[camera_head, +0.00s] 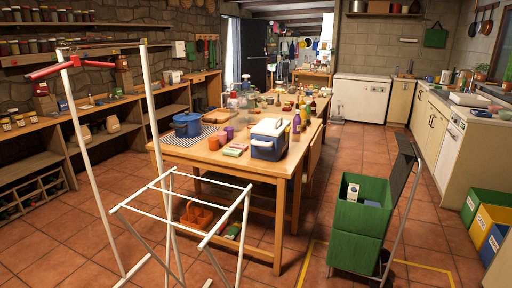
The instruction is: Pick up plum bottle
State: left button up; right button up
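A purple, plum-like bottle (296,124) with an orange-yellow top appears to stand upright on the long wooden table (190,156). It is near the table's right edge, just right of a blue cooler box (268,139) with a white lid. It is small in the view, so its details are unclear. A small purple cup-like item (229,132) stands further left on the same table. Neither of my grippers shows in the head view.
A white rod frame (180,212) and a red-topped stand (68,65) block the near left. Green crates (358,220) on a trolley stand right of the table. Open tiled floor (345,140) lies between the table and the right counter. Coloured bins (490,222) stand at far right.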

aim_at(297, 120)
jog(key=i+l+u, duration=0.1)
jog(key=l, duration=0.25)
jog(key=i+l+u, duration=0.1)
jog(key=i+l, duration=0.35)
jog(key=l, duration=0.25)
jog(key=i+l+u, duration=0.15)
jog(key=l, duration=0.25)
jog(key=i+l+u, duration=0.1)
jog(key=l, duration=0.25)
jog(key=i+l+u, duration=0.1)
jog(key=l, duration=0.3)
jog(key=i+l+u, duration=0.1)
jog(key=l, duration=0.3)
jog(key=i+l+u, duration=0.15)
jog(key=l+u, duration=0.2)
jog(key=l, duration=1.4)
jog(key=k+l+u, duration=0.1)
jog(key=l+u, duration=0.25)
jog(key=l, duration=1.35)
jog(key=i+l+u, duration=0.2)
jog(key=l, duration=0.75)
jog(key=i+l+u, duration=0.15)
jog(key=l, duration=0.75)
jog(key=l+u, duration=0.2)
jog(key=l, duration=0.8)
jog(key=i, duration=0.05)
